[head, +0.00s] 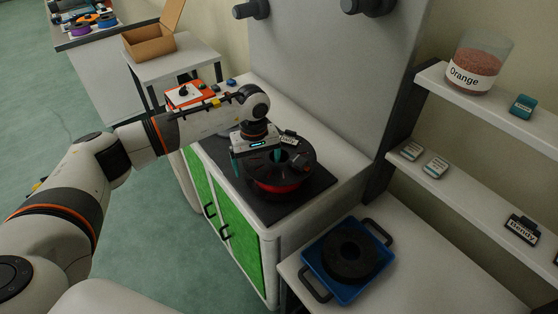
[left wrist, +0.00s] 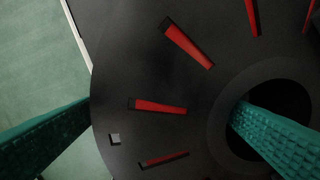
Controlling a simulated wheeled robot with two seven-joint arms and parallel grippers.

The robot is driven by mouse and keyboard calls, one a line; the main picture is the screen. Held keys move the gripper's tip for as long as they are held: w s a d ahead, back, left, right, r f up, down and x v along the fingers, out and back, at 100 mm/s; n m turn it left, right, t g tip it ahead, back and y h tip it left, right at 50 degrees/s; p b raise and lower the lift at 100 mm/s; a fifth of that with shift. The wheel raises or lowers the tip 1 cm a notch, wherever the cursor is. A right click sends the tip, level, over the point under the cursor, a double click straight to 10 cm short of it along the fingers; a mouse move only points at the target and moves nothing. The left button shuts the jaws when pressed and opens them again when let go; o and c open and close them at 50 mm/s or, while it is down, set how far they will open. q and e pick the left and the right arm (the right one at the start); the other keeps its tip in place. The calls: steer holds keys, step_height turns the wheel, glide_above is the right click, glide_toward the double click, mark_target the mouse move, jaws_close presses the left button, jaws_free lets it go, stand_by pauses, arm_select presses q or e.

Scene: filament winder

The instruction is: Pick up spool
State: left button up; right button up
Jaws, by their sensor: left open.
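A black spool (head: 298,174) with red filament lies flat on a dark mat on the white cabinet in the head view. Its black flange (left wrist: 135,60) with red slots fills much of the left wrist view. My left gripper (head: 263,161) is over the spool, open, with teal fingers pointing down. In the left wrist view one finger of the gripper (left wrist: 165,110) is at the spool's centre hole and the other is beyond its outer edge. Whether the fingers touch the spool cannot be told. My right gripper is not in view.
A blue tray (head: 325,283) with black handles holds a black spool (head: 352,252) on the lower counter. An orange control box (head: 190,95) stands behind my left forearm. Shelves at right hold a jar labelled Orange (head: 475,72). An open cardboard box (head: 150,43) stands at the back.

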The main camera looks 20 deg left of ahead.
arm_select(q)
steer(key=shift+f, duration=0.3)
steer(key=c, duration=1.7)
steer(key=shift+o, duration=0.2)
steer(key=shift+w+r, duration=0.1)
